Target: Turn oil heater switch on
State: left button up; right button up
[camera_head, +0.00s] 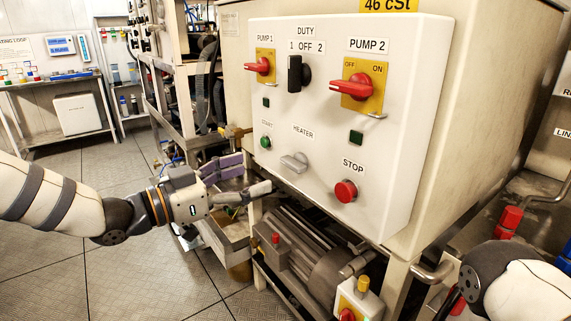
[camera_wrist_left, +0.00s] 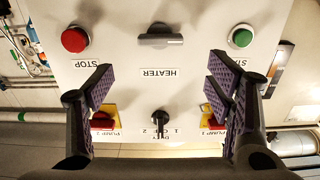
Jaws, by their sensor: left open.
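The heater switch (camera_head: 294,162) is a grey knob with a bar handle, low on the white control panel under the label HEATER. In the left wrist view the panel appears upside down, and the heater switch (camera_wrist_left: 160,37) shows its bar lying horizontal. My left gripper (camera_head: 246,176) is open and empty, left of and a little below the heater switch, apart from it. In the left wrist view the purple-padded fingers of my left gripper (camera_wrist_left: 160,78) are spread wide, with the switch beyond and between them. My right gripper is out of view.
A green START button (camera_head: 265,142) and a red STOP button (camera_head: 346,191) flank the heater switch. Above are the red PUMP 1 (camera_head: 260,66) and PUMP 2 (camera_head: 354,86) switches and the black DUTY switch (camera_head: 297,73). A motor (camera_head: 315,255) sits below the panel.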

aim_at(288, 164)
pick_arm(q)
jog(key=x, duration=0.8)
jog(key=shift+f+b, duration=0.3)
jog(key=shift+w+d+r, duration=0.15)
jog(key=shift+w+d, duration=0.2)
jog(key=shift+d, duration=0.05)
jog(key=c, duration=1.2)
jog(key=shift+o, duration=0.2)
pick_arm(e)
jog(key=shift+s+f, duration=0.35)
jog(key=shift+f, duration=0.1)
